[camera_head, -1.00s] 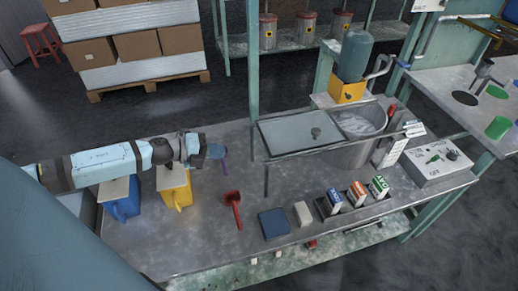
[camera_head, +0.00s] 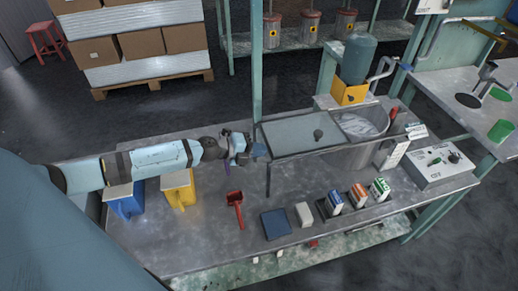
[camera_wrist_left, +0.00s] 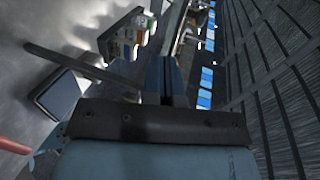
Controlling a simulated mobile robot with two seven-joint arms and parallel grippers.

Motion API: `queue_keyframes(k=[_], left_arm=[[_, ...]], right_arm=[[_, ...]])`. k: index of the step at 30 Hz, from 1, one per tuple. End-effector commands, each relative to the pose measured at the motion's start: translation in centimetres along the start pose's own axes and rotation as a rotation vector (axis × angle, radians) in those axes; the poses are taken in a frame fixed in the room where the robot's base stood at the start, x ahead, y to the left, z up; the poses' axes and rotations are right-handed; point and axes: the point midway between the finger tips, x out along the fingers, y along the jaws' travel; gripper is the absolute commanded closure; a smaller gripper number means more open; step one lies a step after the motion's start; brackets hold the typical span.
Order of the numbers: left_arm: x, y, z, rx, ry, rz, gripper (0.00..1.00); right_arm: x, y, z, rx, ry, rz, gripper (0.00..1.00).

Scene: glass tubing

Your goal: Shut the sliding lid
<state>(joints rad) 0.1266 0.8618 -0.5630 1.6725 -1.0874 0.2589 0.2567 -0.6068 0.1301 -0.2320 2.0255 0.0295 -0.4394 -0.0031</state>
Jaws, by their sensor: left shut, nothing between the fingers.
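The sliding lid (camera_head: 290,132) is a flat grey panel with a dark knob (camera_head: 318,134), lying on rails (camera_head: 300,152) above the bench. It sits left of the round metal vat (camera_head: 362,157), whose mouth shows open with pale contents at the lid's right. My left gripper (camera_head: 260,150) is shut and empty at the lid's left end; I cannot tell if it touches. In the left wrist view its blue fingers (camera_wrist_left: 166,78) are together, and the lid is hard to make out. My right gripper is not in view.
A green post (camera_head: 256,65) rises behind the lid's left end. Blue (camera_head: 124,203) and yellow (camera_head: 180,190) containers stand beneath my left arm. A red scoop (camera_head: 235,205), a blue pad (camera_head: 276,224), several small cartons (camera_head: 357,195) and a control box (camera_head: 437,165) are on the bench.

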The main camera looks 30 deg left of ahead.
Motion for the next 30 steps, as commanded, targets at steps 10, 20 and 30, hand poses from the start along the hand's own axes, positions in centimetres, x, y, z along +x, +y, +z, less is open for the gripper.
queue_keyframes(k=[10, 20, 30], left_arm=[[0.2, -0.2, 0.0, 0.0, 0.0, -0.001, 1.0], [5.8, -2.7, 0.0, 0.0, 0.001, -0.004, 1.0], [15.9, -5.3, -0.1, 0.001, 0.001, -0.003, 1.0]], right_arm=[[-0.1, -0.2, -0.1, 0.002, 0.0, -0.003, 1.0], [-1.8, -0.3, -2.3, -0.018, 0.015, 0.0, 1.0], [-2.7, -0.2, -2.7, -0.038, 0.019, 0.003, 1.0]])
